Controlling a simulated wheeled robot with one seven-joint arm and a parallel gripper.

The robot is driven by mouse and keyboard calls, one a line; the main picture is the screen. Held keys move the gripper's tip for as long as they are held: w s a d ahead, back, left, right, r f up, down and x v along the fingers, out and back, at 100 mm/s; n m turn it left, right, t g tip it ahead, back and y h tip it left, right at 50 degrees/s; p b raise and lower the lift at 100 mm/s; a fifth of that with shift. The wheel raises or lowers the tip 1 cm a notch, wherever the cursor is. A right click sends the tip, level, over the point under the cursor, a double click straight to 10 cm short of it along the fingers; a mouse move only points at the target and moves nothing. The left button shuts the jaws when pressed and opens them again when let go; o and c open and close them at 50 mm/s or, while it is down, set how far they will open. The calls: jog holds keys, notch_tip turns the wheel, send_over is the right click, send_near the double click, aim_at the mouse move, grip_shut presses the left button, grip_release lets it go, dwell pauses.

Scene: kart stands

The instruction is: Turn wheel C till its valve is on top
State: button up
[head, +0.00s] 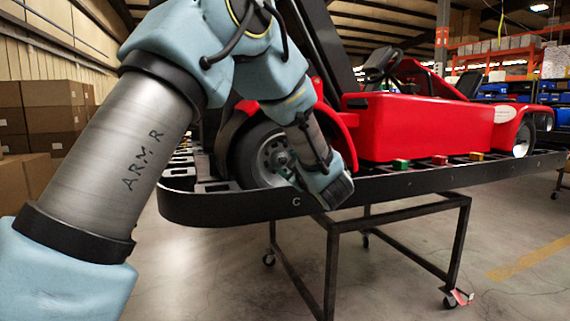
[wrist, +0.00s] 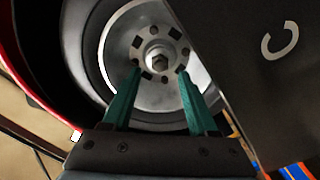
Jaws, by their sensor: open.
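Wheel C (head: 243,158) is the dark-tyred wheel of the red kart (head: 420,125), behind the letter C on the stand's black rim. Its grey metal rim (wrist: 115,50) and central hub nut (wrist: 159,62) fill much of the wrist view. My gripper (head: 286,163) is in front of this wheel. In the wrist view my gripper (wrist: 160,72) has its two teal fingers spread apart, with the tips on either side of the hub nut in the picture. Nothing is between them in their grip. Whether the tips touch the wheel, I cannot tell. I cannot make out the valve.
The black stand rim (head: 235,207) runs across in front of the wheel, and in the wrist view its dark panel (wrist: 260,80) lies close on the right. Small coloured blocks (head: 440,160) sit along the stand. Cardboard boxes (head: 55,115) are stacked at left. Floor in front is clear.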

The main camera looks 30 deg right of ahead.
jog(key=s, duration=0.7)
jog(key=shift+s+a, duration=0.15)
jog(key=shift+a, duration=0.3)
